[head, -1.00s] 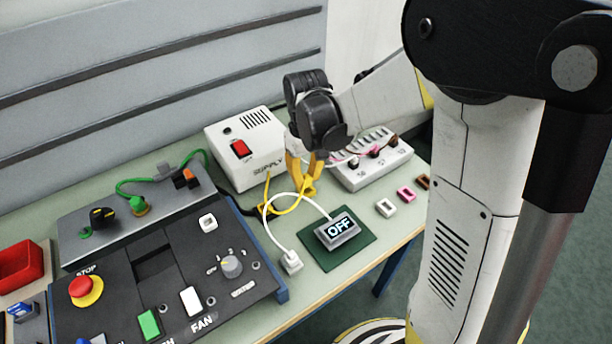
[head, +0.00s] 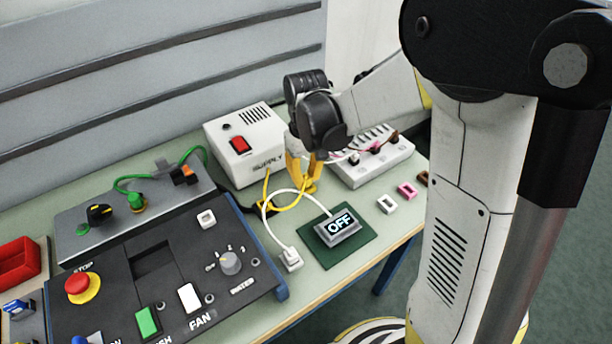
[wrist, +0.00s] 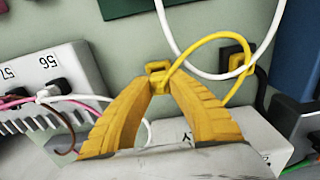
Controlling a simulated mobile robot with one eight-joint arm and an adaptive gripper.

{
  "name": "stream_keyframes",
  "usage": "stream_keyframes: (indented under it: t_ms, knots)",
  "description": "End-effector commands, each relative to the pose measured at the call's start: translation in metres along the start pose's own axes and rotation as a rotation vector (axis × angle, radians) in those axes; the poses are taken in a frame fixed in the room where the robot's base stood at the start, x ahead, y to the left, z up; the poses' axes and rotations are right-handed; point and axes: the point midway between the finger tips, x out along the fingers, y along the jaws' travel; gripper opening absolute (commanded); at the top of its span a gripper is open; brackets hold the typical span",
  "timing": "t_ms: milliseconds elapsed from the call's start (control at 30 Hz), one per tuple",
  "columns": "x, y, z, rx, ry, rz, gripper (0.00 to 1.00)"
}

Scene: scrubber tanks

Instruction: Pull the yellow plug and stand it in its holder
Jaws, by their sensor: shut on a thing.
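My gripper (wrist: 158,85) has yellow fingers shut on the yellow plug (wrist: 157,69), whose square body sits between the fingertips. In the head view my gripper (head: 303,186) is in front of the supply box, pointing down at the table. A yellow cable (wrist: 205,43) runs from the plug, loops to the right and goes back towards the supply box (head: 247,145). Whether the plug touches the table is hard to tell. A dark piece with some yellow on it (wrist: 233,57) lies under the cable loop; I cannot tell whether it is a holder.
A white socket strip (head: 372,160) with plugs stands right of the gripper. A display reading OFF (head: 339,225) lies on a green mat (head: 365,245). A white cable (head: 270,225) arcs close by.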

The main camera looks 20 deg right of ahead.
Motion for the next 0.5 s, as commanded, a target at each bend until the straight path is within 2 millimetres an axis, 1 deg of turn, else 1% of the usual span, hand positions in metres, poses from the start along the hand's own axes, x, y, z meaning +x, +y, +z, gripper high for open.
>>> stream_keyframes:
  t_ms: [33, 133, 467, 500]
  knots:
    - [0.0038, 0.0, 0.0, 0.0, 0.0, 0.0, 0.0]
    - [0.0065, 0.0, 0.0, 0.0, 0.0, 0.0, 0.0]
    - [0.006, 0.0, 0.0001, 0.0, 0.0, 0.0, 0.0]
    - [0.006, 0.0, 0.0001, 0.0, 0.0, 0.0, 0.29]
